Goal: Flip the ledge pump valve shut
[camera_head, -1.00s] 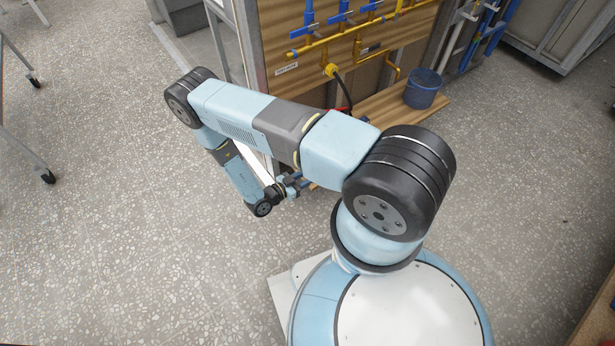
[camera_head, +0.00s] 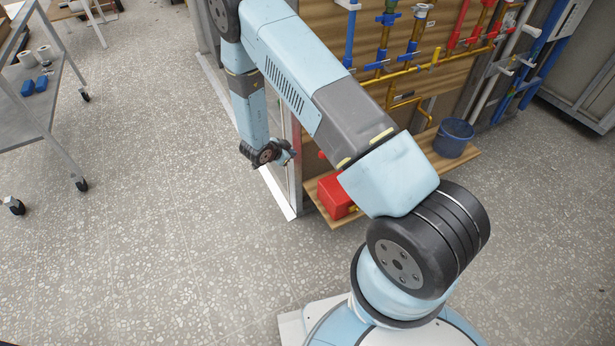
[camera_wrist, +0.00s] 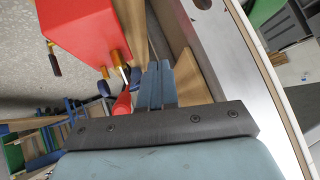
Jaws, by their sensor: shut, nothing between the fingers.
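A red pump box (camera_head: 335,196) sits on the wooden ledge (camera_head: 322,217), partly hidden behind my arm. In the wrist view the red box (camera_wrist: 85,32) fills the upper left, with yellow fittings. A red lever-like handle (camera_wrist: 123,102) lies just left of my fingers; it looks like the valve handle, and I cannot tell whether they touch. My gripper (camera_head: 292,154) is at the left end of the ledge by the frame post. In the wrist view my gripper (camera_wrist: 157,68) is shut, its blue-grey fingers together and empty.
A metal frame post (camera_head: 295,170) stands close beside my gripper. A blue bucket (camera_head: 454,138) stands on the ledge to the right. Yellow pipes (camera_head: 415,65) and valves line the panel behind. A grey trolley (camera_head: 50,100) is far left; the floor between is clear.

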